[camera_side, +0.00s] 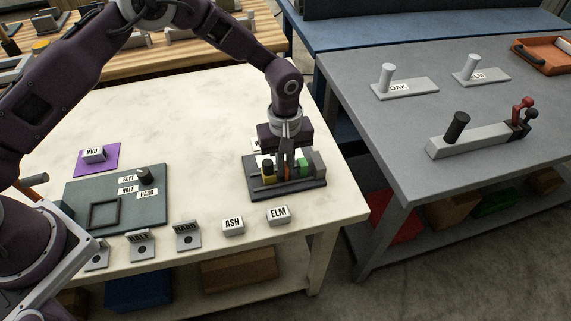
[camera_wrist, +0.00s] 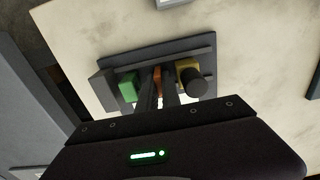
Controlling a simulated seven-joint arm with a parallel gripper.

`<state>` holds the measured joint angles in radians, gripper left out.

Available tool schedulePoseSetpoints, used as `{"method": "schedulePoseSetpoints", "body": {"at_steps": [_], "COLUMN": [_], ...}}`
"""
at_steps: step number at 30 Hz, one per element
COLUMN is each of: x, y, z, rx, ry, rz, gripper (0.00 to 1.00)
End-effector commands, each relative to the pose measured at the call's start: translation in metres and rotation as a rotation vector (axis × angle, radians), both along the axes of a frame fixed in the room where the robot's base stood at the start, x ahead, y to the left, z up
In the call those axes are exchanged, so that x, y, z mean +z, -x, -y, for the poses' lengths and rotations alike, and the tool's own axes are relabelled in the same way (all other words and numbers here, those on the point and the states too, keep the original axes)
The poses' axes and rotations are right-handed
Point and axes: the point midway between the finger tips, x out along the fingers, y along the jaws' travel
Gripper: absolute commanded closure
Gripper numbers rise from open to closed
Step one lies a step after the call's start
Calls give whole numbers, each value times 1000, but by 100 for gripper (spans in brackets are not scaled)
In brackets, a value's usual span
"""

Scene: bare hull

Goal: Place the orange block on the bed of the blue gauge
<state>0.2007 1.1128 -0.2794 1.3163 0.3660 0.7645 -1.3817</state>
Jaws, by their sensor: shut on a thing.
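The orange block (camera_wrist: 157,75) is between the two fingers of my gripper (camera_wrist: 158,88), which is shut on it. In the side view, my gripper (camera_side: 286,168) points down over a dark grey rack (camera_side: 312,184). The orange block is low in the rack area; I cannot tell whether it touches the rack's base. A green block (camera_wrist: 127,90) is on one side of it and a yellow block (camera_wrist: 187,64) on the other. A black cylinder (camera_wrist: 195,82) is by the yellow block. I cannot make out a clearly blue gauge in either view.
The rack stands near the right end of the pale table. ASH (camera_side: 232,226) and ELM (camera_side: 278,215) signs stand in front of it. A grey-green plate (camera_side: 76,194) with a black knob (camera_side: 144,175) lies to the left. A grey table (camera_side: 370,115) is on the right, across a gap.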

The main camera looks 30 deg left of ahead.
Motion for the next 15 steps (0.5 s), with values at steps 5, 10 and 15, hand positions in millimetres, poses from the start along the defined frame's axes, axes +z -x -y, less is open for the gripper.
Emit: {"method": "schedulePoseSetpoints", "body": {"at_steps": [5,10,15], "x": [1,-1,-1], "y": [-1,-1,-1], "z": [0,0,0], "rx": [0,0,0], "ry": [1,1,1], "rz": [2,2,2], "gripper": [100,83,83]}}
